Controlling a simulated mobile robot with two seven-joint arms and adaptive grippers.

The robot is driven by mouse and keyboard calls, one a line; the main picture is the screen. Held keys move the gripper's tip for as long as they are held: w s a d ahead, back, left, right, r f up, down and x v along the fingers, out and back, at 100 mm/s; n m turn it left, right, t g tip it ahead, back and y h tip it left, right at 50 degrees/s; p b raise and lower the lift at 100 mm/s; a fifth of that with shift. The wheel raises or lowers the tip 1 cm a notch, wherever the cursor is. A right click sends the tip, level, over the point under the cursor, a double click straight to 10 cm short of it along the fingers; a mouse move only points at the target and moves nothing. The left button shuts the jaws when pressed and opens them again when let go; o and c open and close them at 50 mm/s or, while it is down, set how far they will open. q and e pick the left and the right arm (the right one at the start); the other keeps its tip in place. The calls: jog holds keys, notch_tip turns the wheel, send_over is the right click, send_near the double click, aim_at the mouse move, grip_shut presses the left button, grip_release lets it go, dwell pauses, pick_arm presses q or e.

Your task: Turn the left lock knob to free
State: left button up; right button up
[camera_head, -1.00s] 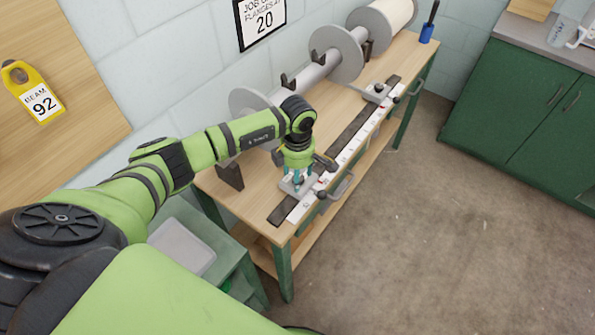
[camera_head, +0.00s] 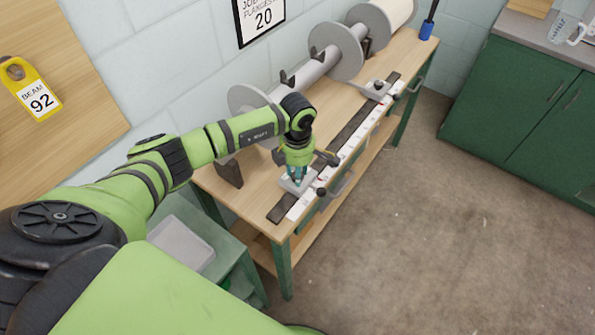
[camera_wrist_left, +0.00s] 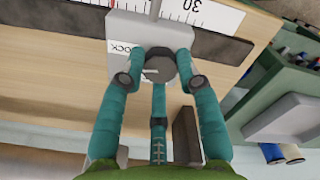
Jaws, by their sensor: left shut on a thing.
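The left lock knob (camera_wrist_left: 160,69) is a dark grey disc on a light grey block (camera_wrist_left: 120,30), partly lettered "LOCK", in the left wrist view. My left gripper (camera_wrist_left: 160,66) is shut around the knob, with teal fingers on its left, right and near sides. In the head view my left gripper (camera_head: 297,174) points down onto the same grey block (camera_head: 291,186) at the near end of the dark rail (camera_head: 343,137). The fingers hide the knob there. The knob's lock or free position cannot be told. My right gripper is not in view.
A white ruler (camera_head: 352,147) runs along the bench front. A second block (camera_head: 376,90) sits farther along the rail. A beam with round flanges (camera_head: 336,50) lies behind, on the wooden bench (camera_head: 250,201). A green side table with a pale tray (camera_head: 181,245) stands at lower left.

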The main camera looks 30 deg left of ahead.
pick_arm(q)
jog(key=n+b, duration=0.1)
jog(key=n, duration=0.3)
jog(key=shift+s+a+f, duration=0.1)
jog(key=shift+f, duration=0.05)
jog(key=n+b, duration=0.1)
jog(key=n, duration=0.7)
jog(key=shift+s+b, duration=0.1)
jog(key=shift+b, duration=0.2)
jog(key=n, duration=0.4)
jog(key=shift+n, duration=0.3)
jog(key=shift+d, duration=0.2)
jog(key=o, duration=1.1)
jog(key=shift+o, duration=0.2)
